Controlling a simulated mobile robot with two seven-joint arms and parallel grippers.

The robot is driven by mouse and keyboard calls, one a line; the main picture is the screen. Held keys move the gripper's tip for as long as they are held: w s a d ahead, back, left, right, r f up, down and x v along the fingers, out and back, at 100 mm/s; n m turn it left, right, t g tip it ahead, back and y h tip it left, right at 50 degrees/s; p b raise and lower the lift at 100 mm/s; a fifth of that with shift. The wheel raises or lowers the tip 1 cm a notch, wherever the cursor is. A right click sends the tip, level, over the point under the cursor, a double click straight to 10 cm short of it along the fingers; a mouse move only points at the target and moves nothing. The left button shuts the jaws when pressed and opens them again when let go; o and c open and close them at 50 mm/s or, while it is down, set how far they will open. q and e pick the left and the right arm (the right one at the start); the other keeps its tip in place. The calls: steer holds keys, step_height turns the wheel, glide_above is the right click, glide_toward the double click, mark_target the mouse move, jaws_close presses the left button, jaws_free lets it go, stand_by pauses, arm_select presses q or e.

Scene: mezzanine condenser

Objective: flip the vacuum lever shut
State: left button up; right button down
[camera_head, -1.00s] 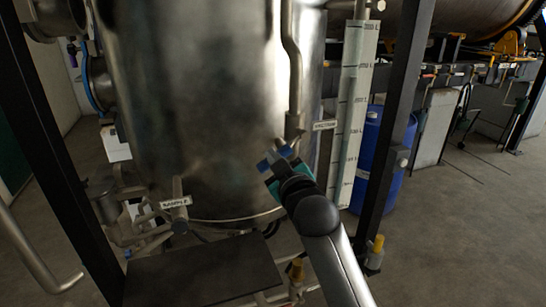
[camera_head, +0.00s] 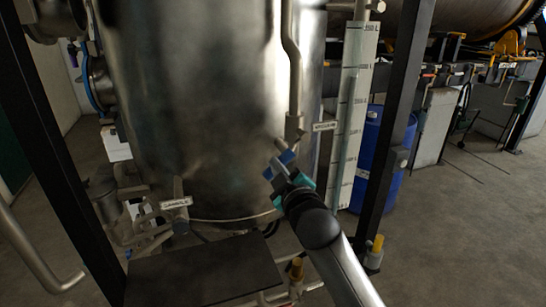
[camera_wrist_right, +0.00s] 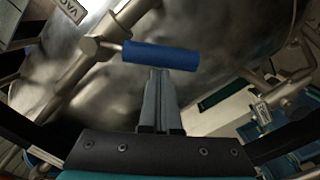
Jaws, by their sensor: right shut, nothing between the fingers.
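The vacuum lever has a blue cylindrical handle (camera_wrist_right: 160,55) on a thin metal stem, joined to a pipe valve (camera_wrist_right: 93,46) at its left in the right wrist view. In the head view the blue handle (camera_head: 287,156) is small, below the valve (camera_head: 294,130) and beside the vacuum tag (camera_head: 325,126). My right gripper (camera_wrist_right: 158,74) is shut and empty. Its fingertips are at the lower edge of the handle in the wrist view; I cannot tell whether they touch it. It also shows in the head view (camera_head: 274,169). My left gripper is out of view.
The large steel vessel (camera_head: 205,100) stands close behind the lever. A sight gauge (camera_head: 352,115) and a dark post (camera_head: 397,120) stand to the right. A sample valve tag (camera_head: 176,203) and a dark plate (camera_head: 205,275) are lower left.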

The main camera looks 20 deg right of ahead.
steer(key=d+f+n, duration=0.4)
steer(key=d+n, duration=0.2)
steer(key=n, duration=0.3)
steer(key=shift+f, duration=0.4)
steer(key=shift+w+d, duration=0.1)
stand_by(0.4)
